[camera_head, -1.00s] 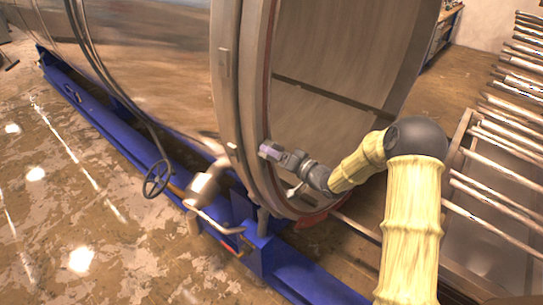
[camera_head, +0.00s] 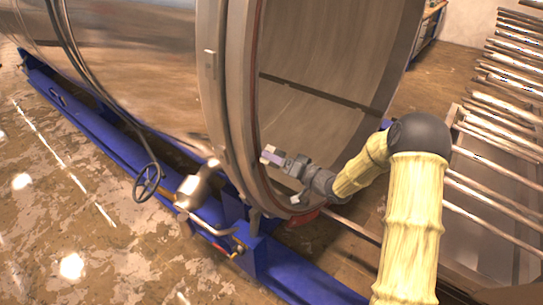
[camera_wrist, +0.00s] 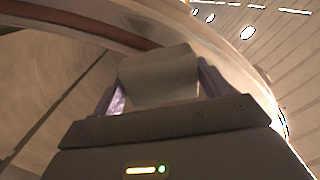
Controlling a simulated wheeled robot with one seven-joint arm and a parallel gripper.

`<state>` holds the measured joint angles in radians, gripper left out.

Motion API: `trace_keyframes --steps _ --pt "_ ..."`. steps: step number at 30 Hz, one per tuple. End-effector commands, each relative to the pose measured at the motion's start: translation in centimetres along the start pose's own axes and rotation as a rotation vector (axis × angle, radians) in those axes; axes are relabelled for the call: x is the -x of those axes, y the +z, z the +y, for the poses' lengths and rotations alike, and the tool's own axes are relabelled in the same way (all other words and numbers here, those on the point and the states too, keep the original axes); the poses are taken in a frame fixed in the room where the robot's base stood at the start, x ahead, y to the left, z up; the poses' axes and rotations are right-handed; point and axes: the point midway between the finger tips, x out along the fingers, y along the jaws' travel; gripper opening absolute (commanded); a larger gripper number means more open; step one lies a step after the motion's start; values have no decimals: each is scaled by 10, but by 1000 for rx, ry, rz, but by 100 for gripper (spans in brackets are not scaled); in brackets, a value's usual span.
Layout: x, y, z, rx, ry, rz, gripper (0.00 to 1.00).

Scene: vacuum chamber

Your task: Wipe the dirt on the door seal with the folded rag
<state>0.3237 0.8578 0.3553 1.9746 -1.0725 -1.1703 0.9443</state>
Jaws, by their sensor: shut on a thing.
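The folded rag (camera_wrist: 160,76) shows in the wrist view as a pale grey-beige block between the two fingers of my gripper (camera_wrist: 158,92). My gripper is shut on it. In the head view my gripper (camera_head: 270,154) is at the lower inner edge of the round chamber opening, by the door seal (camera_head: 255,105), a dark red-brown band along the rim. The seal also runs behind the rag in the wrist view (camera_wrist: 92,28). I cannot tell whether the rag touches it. I cannot make out any dirt on the seal.
The metal chamber (camera_head: 130,60) rests on a blue frame (camera_head: 85,135). A handwheel (camera_head: 147,182) and a pipe fitting (camera_head: 195,187) stick out below the rim. A rack of metal rods (camera_head: 510,90) stands at the right. The floor at lower left is open.

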Motion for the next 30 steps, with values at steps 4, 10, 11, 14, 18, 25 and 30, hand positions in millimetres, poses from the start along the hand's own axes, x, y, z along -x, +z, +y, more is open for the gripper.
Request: trace_keyframes --steps 4,10,11,14,18,25,30 --pt "12 -1 0 0 2 1 58" --pt "17 0 0 1 0 0 58" --pt "17 0 0 1 0 0 58" --pt "17 0 0 1 0 0 58" --pt "20 0 0 1 0 0 58" --pt "37 -1 0 0 2 0 58" --pt "47 0 0 -1 1 1 58"
